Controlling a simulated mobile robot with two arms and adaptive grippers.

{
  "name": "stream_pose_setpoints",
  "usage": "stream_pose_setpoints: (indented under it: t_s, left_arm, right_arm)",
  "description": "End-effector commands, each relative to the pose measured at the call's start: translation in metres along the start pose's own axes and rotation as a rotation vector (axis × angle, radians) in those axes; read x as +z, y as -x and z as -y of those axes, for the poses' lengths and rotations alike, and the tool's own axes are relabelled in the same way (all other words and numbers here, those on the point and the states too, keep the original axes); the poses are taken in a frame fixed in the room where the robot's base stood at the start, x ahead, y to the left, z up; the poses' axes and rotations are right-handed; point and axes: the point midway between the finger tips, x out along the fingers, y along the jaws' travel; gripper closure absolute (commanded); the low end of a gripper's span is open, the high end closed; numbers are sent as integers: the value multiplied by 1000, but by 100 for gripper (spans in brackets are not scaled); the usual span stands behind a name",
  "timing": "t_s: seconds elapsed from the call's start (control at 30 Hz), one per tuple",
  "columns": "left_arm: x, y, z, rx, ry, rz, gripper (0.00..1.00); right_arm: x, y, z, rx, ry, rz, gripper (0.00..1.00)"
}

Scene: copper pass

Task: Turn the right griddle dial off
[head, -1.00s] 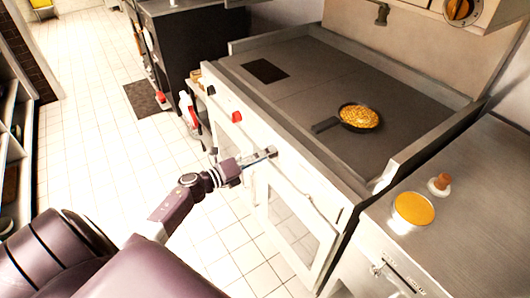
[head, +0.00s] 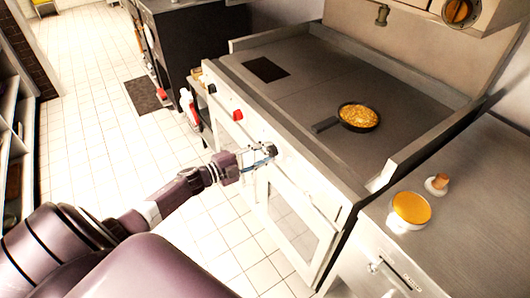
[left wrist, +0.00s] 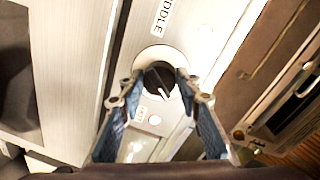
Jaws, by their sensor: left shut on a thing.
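The griddle dial (left wrist: 157,76) is a black knob with a white pointer on a pale round plate, below a label whose visible part reads "DDLE". Its pointer slants toward the lower right in the left wrist view. My left gripper (head: 268,153) is at the front panel of the range, its blue-sided fingers on either side of this dial and shut on it. In the head view the fingers partly cover the dial. My right gripper is in neither view.
A red dial (head: 237,115) and a black dial (head: 211,88) sit farther along the panel. A pan of yellow food (head: 359,116) stands on the griddle top (head: 300,75). A steel counter (head: 470,200) with a yellow-filled container (head: 411,208) is at right. Tiled floor is clear at left.

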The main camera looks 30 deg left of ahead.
Motion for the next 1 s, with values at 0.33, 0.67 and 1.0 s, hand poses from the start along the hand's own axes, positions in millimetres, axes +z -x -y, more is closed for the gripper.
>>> stream_pose_setpoints:
  t_s: [0.33,0.67,1.0]
  left_arm:
    - [2,0,-1,2,322,-24,93]
    - [3,0,-2,3,562,-44,93]
    - [2,0,-2,2,679,-55,93]
  right_arm:
    - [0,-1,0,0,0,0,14]
    - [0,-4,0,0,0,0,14]
    - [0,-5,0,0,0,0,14]
